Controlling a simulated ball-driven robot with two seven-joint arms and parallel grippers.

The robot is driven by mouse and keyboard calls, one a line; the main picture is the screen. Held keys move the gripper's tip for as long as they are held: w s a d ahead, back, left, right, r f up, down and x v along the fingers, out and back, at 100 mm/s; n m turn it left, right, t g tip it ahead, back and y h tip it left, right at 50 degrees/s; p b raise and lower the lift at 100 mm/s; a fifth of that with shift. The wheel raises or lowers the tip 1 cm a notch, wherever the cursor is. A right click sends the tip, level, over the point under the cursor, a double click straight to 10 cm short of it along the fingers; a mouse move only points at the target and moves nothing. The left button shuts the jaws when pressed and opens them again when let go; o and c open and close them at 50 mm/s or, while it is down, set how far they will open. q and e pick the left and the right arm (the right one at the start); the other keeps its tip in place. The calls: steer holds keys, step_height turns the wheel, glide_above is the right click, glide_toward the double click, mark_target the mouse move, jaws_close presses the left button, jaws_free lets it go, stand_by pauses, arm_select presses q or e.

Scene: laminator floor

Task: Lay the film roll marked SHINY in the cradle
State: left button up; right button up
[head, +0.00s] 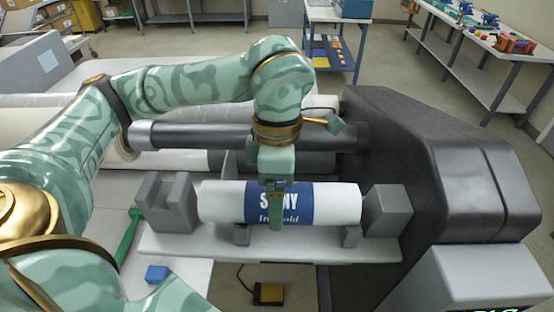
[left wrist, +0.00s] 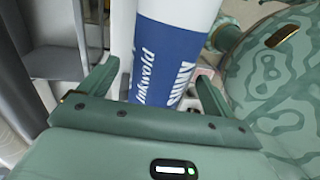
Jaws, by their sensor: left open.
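The film roll marked SHINY (head: 338,203) is white with a blue label band and lies level, left to right, in the head view. It sits over two small grey supports (head: 352,236) on a pale shelf, between a notched grey block (head: 165,206) and a plain grey block (head: 388,210). I cannot tell which parts are the cradle. My left gripper (head: 276,205) is at the roll's label from above, one finger in front of it. In the left wrist view the roll (left wrist: 180,45) passes between the spread fingers of the gripper (left wrist: 155,78). My right gripper is out of view.
A dark roller (head: 205,135) and more pale rolls (head: 50,130) lie behind. The large dark machine housing (head: 420,160) stands to the right.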

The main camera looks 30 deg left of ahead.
arm_select(q)
step_height(320, 180, up, 16)
steer(key=w+a, duration=0.1)
steer(key=w, duration=0.1)
steer(key=shift+f, duration=0.2)
steer(key=shift+a, duration=0.1)
